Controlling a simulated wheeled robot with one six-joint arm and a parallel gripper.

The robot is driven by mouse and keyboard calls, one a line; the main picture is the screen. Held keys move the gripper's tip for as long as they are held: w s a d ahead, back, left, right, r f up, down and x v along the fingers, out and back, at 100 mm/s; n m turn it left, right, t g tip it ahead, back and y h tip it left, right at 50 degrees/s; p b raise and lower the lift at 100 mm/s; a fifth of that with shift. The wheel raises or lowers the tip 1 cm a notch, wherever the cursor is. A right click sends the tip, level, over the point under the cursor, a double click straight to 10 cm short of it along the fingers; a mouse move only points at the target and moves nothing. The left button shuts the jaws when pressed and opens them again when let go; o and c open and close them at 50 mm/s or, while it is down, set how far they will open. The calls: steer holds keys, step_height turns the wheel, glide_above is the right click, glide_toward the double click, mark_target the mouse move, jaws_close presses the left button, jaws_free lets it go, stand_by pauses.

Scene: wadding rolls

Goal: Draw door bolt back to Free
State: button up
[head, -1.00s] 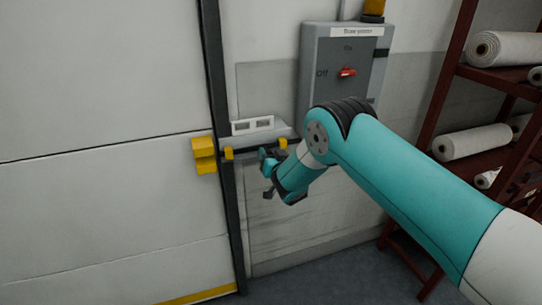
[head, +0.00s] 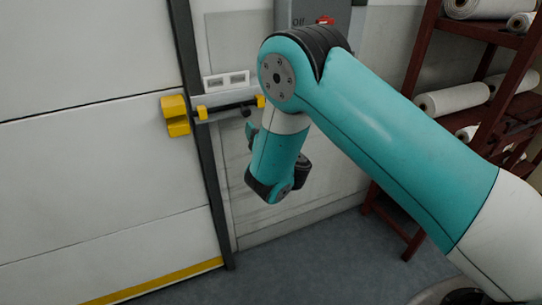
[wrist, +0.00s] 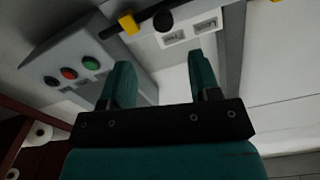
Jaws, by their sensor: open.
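The door bolt (head: 230,109) is a dark rod in yellow brackets on a grey plate beside the door edge. Its black knob (head: 246,112) is near the right bracket (head: 261,101); the knob also shows in the wrist view (wrist: 163,21). A yellow keeper (head: 175,116) sits on the door; I cannot tell whether the rod reaches into it.
A grey power box (head: 300,12) with a red switch (head: 325,20) is on the wall right of the bolt. A grey box with red and green buttons (wrist: 62,72) shows in the wrist view. A dark red rack (head: 415,60) with white rolls stands at right. The floor (head: 300,270) below is clear.

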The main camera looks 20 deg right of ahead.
steer(key=s+d+b, duration=0.1)
steer(key=s+b, duration=0.5)
steer(key=b, duration=0.2)
steer(key=shift+s, duration=0.25)
steer(key=shift+r, duration=0.1)
steer(key=s+d+r+m+g+h+p, duration=0.25)
steer(key=s+d+m+g+h, duration=0.35)
steer(key=d, duration=0.4)
steer(key=s+a+r+n+g+y+p, duration=0.1)
steer(key=s+a+r+n+g+y, duration=0.1)
steer(key=s, duration=0.6)
steer(key=s+a+r+n+g+y+p, duration=0.1)
steer(key=s+a+r+n+g+y, duration=0.1)
steer(key=s+n+g, duration=0.4)
steer(key=s+a+r+n+g+y+p, duration=0.1)
steer(key=s+a+r+n+g+y, duration=0.2)
steer(key=s, duration=0.9)
steer(key=a+n, duration=0.3)
steer(key=shift+g, duration=0.4)
steer(key=shift+w+r, duration=0.1)
